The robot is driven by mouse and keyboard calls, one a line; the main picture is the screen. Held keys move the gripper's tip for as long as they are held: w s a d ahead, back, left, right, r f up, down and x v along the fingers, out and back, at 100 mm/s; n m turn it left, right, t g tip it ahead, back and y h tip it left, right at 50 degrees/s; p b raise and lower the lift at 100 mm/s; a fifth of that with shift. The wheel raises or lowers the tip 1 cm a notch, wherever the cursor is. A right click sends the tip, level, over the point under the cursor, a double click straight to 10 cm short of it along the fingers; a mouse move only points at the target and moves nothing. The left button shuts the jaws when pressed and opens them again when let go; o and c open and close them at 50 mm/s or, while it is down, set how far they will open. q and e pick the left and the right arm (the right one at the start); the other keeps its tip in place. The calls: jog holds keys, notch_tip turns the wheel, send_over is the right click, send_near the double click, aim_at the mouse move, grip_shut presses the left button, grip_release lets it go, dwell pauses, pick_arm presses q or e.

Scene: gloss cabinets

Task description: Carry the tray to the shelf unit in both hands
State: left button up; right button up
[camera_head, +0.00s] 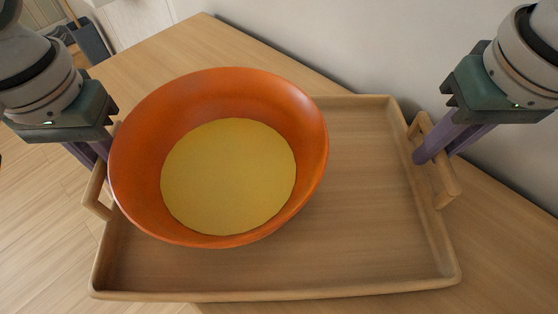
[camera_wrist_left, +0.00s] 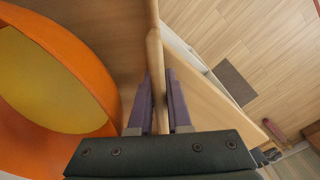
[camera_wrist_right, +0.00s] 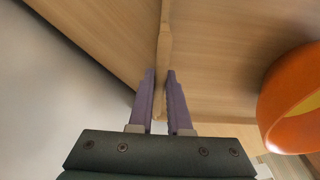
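The light wooden tray (camera_head: 370,270) fills the middle of the head view, with a raised rim and a handle at each side. A large orange bowl (camera_head: 308,140) with a yellow inside stands on its left half. My left gripper (camera_head: 103,150) is at the left handle (camera_head: 97,195); in the left wrist view its purple fingers lie close on both sides of the handle bar (camera_wrist_left: 155,60). My right gripper (camera_head: 420,158) is at the right handle (camera_head: 445,185), its fingers close on both sides of the bar (camera_wrist_right: 163,60). Whether the tray touches the table is unclear.
A wooden table (camera_head: 500,240) shows under and around the tray, with a pale wall (camera_head: 350,40) along its back right. Wooden floor (camera_head: 40,220) lies at the left. A dark object (camera_head: 90,40) stands on the floor at the upper left.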

pick_arm(q)
jog(key=shift+o, duration=0.7)
jog(key=shift+a, duration=0.25)
pick_arm(e)
jog(key=shift+o, duration=0.7)
jog(key=shift+d, duration=0.3)
pick_arm(q)
jog(key=o, duration=0.3)
jog(key=shift+d, duration=0.1)
pick_arm(e)
jog(key=o, duration=0.3)
jog(key=shift+a, duration=0.25)
pick_arm(q)
jog(key=shift+r, duration=0.1)
notch_tip(320, 180, up, 11)
jog(key=shift+w+r, duration=0.1)
jog(key=shift+w, duration=0.05)
jog(key=shift+r, duration=0.35)
pick_arm(e)
jog(key=shift+r, duration=0.2)
jog(key=r, duration=0.3)
jog(key=s+r, duration=0.1)
jog(key=r, duration=0.7)
jog(key=shift+s+r, duration=0.25)
jog(key=shift+s, duration=0.1)
